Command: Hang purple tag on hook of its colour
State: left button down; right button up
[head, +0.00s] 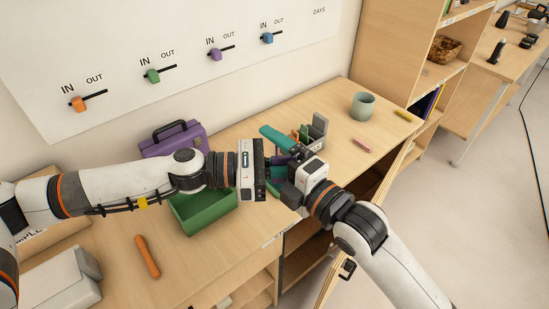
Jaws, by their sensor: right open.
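I cannot make out a purple tag for certain; a small dark purple patch (284,160) shows between my two grippers, partly hidden by them. No hooks can be made out for certain. The wall board has a purple slider knob (215,54) on a black slot marked IN and OUT. My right gripper (279,168) is open, pointing left over the desk, close to my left gripper. My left gripper (262,170) points right above the desk's front part; its fingers are hidden, so I cannot see whether it holds anything.
A green bin (193,219) stands below my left arm, and a purple toolbox (186,137) behind it. A teal object (277,138) and a grey holder (319,128) stand behind the grippers. A mug (363,106) is at the right. An orange marker (147,257) lies at the front left.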

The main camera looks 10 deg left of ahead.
jog(key=shift+c, duration=0.2)
jog(key=c, duration=0.6)
pick_arm(q)
jog(key=c, duration=1.6)
grip_release()
pick_arm(e)
jog(key=shift+c, duration=0.5)
pick_arm(q)
jog(key=shift+o, duration=0.6)
jog(key=shift+s+d, duration=0.1)
jog(key=shift+s, duration=0.1)
pick_arm(e)
jog(key=shift+d, duration=0.1)
